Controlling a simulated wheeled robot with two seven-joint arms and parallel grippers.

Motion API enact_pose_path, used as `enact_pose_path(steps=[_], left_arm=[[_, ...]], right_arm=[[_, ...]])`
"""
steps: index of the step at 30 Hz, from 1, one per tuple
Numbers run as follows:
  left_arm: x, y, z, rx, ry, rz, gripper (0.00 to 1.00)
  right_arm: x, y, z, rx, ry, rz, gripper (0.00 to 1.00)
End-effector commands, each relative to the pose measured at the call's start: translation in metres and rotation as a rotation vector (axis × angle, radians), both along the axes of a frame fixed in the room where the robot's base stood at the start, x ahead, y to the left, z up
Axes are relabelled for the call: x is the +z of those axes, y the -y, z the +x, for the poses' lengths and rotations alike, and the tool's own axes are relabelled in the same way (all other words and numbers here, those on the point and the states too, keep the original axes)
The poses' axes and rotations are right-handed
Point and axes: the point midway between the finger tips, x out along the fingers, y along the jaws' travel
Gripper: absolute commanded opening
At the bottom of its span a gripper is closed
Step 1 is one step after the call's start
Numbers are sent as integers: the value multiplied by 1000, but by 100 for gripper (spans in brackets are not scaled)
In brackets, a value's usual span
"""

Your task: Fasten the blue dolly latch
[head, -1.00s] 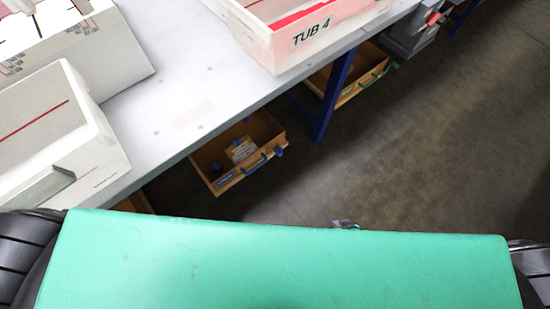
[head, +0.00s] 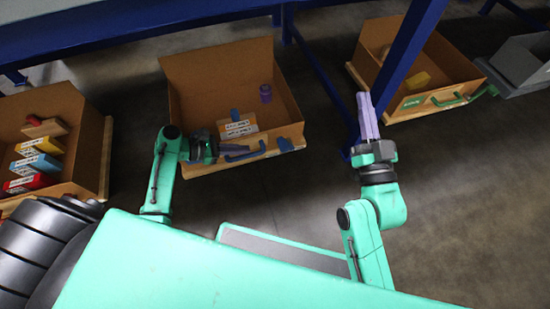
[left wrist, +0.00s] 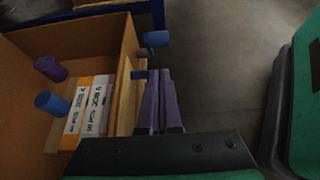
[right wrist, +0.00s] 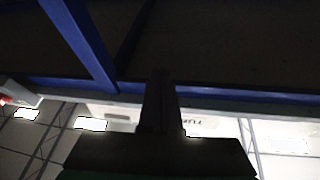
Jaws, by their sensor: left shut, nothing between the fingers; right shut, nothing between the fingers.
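The blue dolly is a low wooden base (head: 222,168) under an open brown box. A curved blue handle (head: 245,152) is on its near side, and a small blue part (head: 284,143), perhaps the latch, sits at its right end. My left gripper (head: 222,148) is at the box's near side, left of the handle; its fingers are hard to see in the head view. In the left wrist view its purple fingers (left wrist: 163,85) are shut and empty, close beside blue parts (left wrist: 155,40) on the box front. My right gripper (head: 367,108) is shut and empty, held out over the floor.
The box holds a purple cylinder (head: 265,93), a blue cylinder (left wrist: 50,103) and labelled cartons (head: 238,130). Another box (head: 85,150) stands left, and a green-handled one (head: 440,60) right. A blue table leg (head: 415,40) rises near my right gripper.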

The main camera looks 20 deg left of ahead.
Motion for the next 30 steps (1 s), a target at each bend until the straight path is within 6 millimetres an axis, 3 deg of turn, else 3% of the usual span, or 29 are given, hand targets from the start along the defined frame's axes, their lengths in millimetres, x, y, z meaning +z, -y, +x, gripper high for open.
enact_pose_path(steps=[14,30], left_arm=[[1,2,2,0,-1,-7,0],[-9,18,12,0,-1,-5,0]], right_arm=[[15,1,1,-4,41,9,0],[130,17,-12,-47,395,73,0]])
